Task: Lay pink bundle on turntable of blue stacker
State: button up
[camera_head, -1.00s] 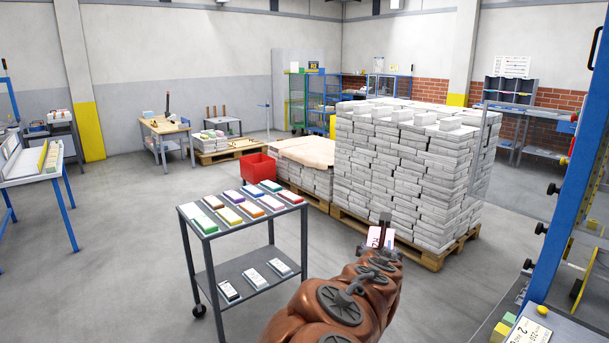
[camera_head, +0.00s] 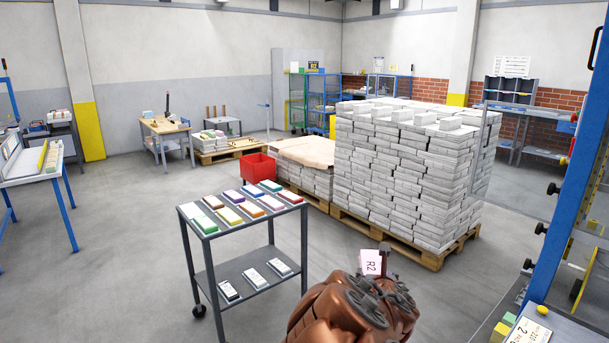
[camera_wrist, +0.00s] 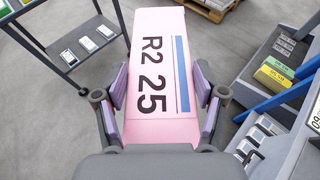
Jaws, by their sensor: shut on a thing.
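A pink bundle (camera_wrist: 160,65) marked "R2 25" with a blue stripe fills the middle of the wrist view. My gripper (camera_wrist: 164,100) is shut on it, with a finger pad against each long side. In the head view a small part of the pink bundle (camera_head: 371,264) shows beyond my arm, near the gripper (camera_head: 385,262). The bundle is held in the air. A blue-framed machine (camera_head: 565,190) stands at the right edge of the head view, apart from the bundle. I cannot make out a turntable on it.
A grey cart (camera_head: 245,222) with several coloured bundles on top and white ones below stands left of my arm. A tall stack of white bundles (camera_head: 405,165) on a pallet (camera_head: 440,258) is behind. A red bin (camera_head: 258,167) stands beyond the cart. Open floor (camera_head: 110,260) lies left.

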jog(key=shift+n+y, duration=0.6)
jog(key=shift+y, duration=0.2)
jog(key=shift+a+f, duration=0.15)
jog(key=shift+f, duration=2.3)
